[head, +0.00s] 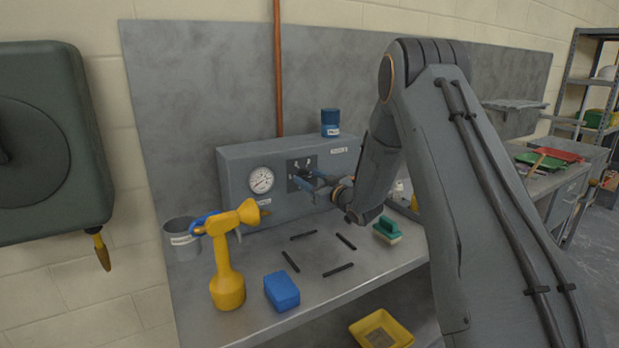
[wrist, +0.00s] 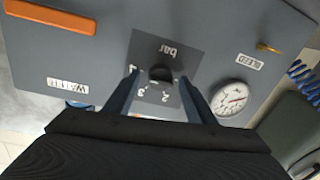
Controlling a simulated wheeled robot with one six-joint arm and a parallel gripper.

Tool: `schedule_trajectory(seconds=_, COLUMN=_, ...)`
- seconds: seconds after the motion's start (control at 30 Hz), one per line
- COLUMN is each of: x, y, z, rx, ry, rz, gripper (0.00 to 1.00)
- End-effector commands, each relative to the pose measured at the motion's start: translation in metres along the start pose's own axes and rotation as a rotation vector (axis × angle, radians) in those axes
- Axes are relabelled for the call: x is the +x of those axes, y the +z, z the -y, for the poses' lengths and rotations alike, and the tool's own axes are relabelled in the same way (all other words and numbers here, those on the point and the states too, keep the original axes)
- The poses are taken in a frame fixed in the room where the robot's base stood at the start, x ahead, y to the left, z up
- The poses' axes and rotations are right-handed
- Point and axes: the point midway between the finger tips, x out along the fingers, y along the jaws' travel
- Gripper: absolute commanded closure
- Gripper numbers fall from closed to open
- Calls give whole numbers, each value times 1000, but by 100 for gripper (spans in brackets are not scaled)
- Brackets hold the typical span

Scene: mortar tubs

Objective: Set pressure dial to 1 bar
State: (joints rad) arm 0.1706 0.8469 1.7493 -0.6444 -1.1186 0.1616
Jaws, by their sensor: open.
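The pressure dial is a small dark round knob (wrist: 160,73) on a dark square plate (wrist: 146,50) marked "bar", with numerals around it that look upside down in the wrist view. The plate (head: 292,184) sits on the front of a grey control box (head: 235,160) in the head view. My gripper (head: 306,181) is open at the plate, its two blue-grey fingers (wrist: 161,76) one on each side of the knob. I cannot tell whether they touch it. The knob's pointer setting cannot be read. A round white gauge (head: 261,180) is left of the plate; it also shows in the wrist view (wrist: 232,99).
A yellow sprayer (head: 228,275), a grey bucket (head: 181,242), a blue block (head: 281,291) and a green brush (head: 386,231) stand on the bench (head: 330,290). Several black strips lie between them. A blue container (head: 330,121) stands on the box.

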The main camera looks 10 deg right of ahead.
Motion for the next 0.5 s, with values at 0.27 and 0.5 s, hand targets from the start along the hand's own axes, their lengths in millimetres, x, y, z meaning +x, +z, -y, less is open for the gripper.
schedule_trajectory(seconds=0.27, x=1, y=0, z=0, rx=0, ry=0, rz=0, gripper=53)
schedule_trajectory(seconds=0.5, x=1, y=0, z=0, rx=-1, ry=0, rz=0, gripper=90)
